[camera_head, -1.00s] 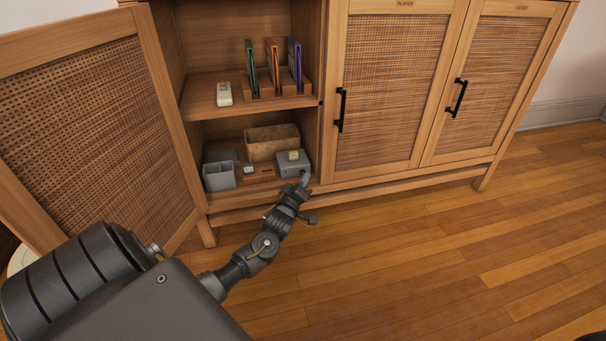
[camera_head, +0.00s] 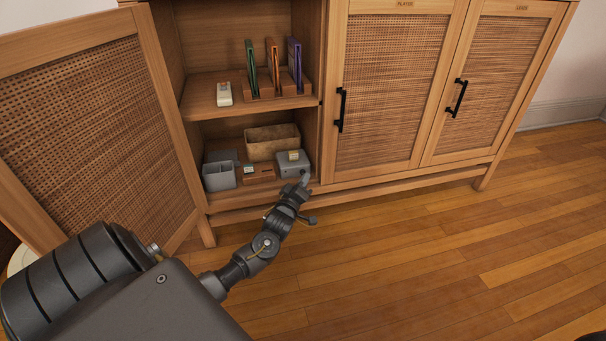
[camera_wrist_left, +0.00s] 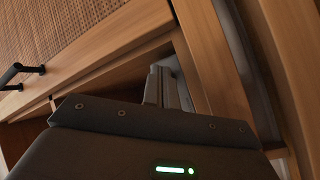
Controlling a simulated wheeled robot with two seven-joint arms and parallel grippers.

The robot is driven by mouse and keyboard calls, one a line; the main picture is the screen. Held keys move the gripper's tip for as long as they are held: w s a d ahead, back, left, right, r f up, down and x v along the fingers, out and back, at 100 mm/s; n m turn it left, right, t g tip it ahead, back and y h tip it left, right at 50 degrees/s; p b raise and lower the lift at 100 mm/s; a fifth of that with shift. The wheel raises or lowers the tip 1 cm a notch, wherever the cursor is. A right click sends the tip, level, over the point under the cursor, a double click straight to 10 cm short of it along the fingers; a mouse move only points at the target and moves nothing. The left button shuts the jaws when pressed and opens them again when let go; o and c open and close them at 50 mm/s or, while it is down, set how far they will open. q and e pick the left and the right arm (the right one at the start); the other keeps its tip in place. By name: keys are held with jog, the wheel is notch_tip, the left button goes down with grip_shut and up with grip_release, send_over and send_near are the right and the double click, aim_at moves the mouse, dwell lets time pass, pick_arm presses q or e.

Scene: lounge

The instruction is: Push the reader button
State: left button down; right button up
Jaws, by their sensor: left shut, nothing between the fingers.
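The reader looks to be the small grey box (camera_head: 291,163) with a pale card or label on top, at the right of the lower shelf in the open cabinet. A small dark spot on its front right side may be the button; it is too small to be sure. My left gripper (camera_head: 305,178) is shut and empty, its tip just in front of the box's front right corner. I cannot tell whether it touches. In the left wrist view, the shut fingers (camera_wrist_left: 161,86) point into the cabinet opening, and the reader is mostly hidden.
A grey divided holder (camera_head: 219,176), a wooden block (camera_head: 262,175) and a tan bin (camera_head: 262,149) share the lower shelf. The upper shelf holds a white device (camera_head: 224,94) and several upright coloured cases (camera_head: 273,67). The open door (camera_head: 85,120) stands left; closed doors (camera_head: 392,90) are right.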

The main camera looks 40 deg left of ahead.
dwell(0.4)
pick_arm(q)
jog(key=shift+w+a, duration=0.25)
jog(key=shift+a, duration=0.1)
jog(key=shift+p, duration=0.3)
jog(key=shift+s+d+r+p, duration=0.15)
jog(key=shift+s+d+p, duration=0.15)
jog(key=shift+p, duration=0.1)
jog(key=shift+d, duration=0.1)
